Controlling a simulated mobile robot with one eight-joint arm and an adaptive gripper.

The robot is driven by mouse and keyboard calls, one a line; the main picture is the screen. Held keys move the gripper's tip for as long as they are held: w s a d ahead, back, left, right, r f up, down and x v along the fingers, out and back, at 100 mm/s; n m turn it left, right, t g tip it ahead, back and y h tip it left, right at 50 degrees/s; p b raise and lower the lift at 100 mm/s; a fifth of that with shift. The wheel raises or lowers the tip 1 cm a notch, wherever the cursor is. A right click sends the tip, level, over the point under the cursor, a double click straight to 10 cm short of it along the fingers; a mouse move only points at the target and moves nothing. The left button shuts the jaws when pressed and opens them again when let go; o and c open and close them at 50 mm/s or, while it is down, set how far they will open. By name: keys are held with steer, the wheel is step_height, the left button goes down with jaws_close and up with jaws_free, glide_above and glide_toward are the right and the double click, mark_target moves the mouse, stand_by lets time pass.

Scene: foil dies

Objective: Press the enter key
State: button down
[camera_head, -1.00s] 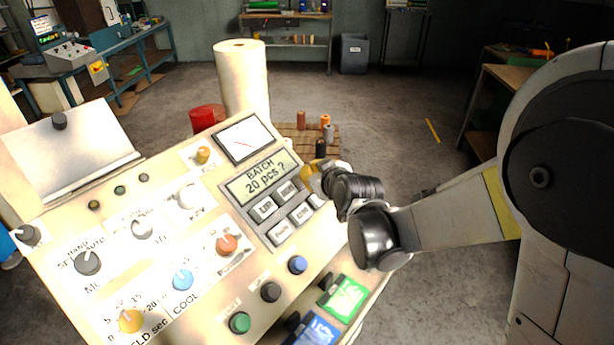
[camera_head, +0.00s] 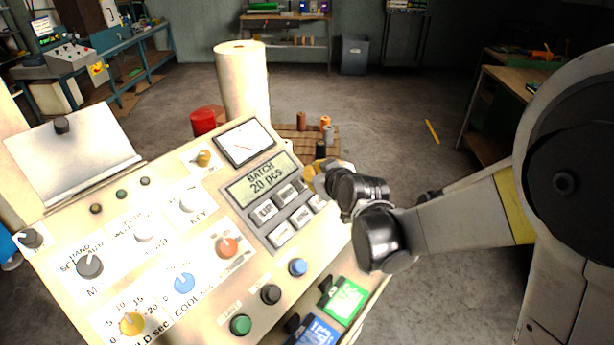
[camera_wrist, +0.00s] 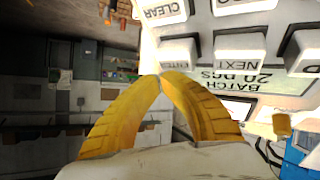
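The control panel's keypad shows in the head view below a display (camera_head: 264,184) reading "BATCH 20 pcs". Its small grey keys stand in two rows, with labels too small to read surely there. A key beside NEXT (camera_wrist: 180,60) shows no readable label. I cannot read "enter" on any key. My gripper (camera_wrist: 160,78) has yellow fingers with tips together, nothing between them. In the head view my gripper (camera_head: 309,183) is at the keypad's upper right, hiding part of it; contact cannot be told.
A pale roll (camera_head: 243,85) and a red container (camera_head: 203,122) stand behind. A pallet with small spools (camera_head: 301,133) is beyond my gripper. Open floor lies farther back.

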stand_by(0.3)
steer(key=r+p, duration=0.1)
steer(key=s+d+r+p, duration=0.1)
steer(key=d+r+p, duration=0.1)
steer(key=r, duration=0.1)
steer(key=shift+s+d+r, duration=0.1)
steer(key=shift+s+d, duration=0.05)
steer(key=shift+s, duration=0.25)
stand_by(0.6)
steer(key=s+d+f+m+g+h+b, duration=0.2)
steer(key=s+d, duration=0.6)
steer(key=s, duration=0.5)
steer(key=s+d+f+m+g+h+b, duration=0.2)
steer(key=s+d+f+m+b, duration=0.3)
steer(key=s, duration=0.9)
steer(key=d+b, duration=0.2)
steer(key=d, duration=0.2)
steer(key=shift+s+f+m+g+h, duration=0.15)
steer(key=shift+s+m+g+h, duration=0.15)
steer(key=shift+g+h, duration=0.1)
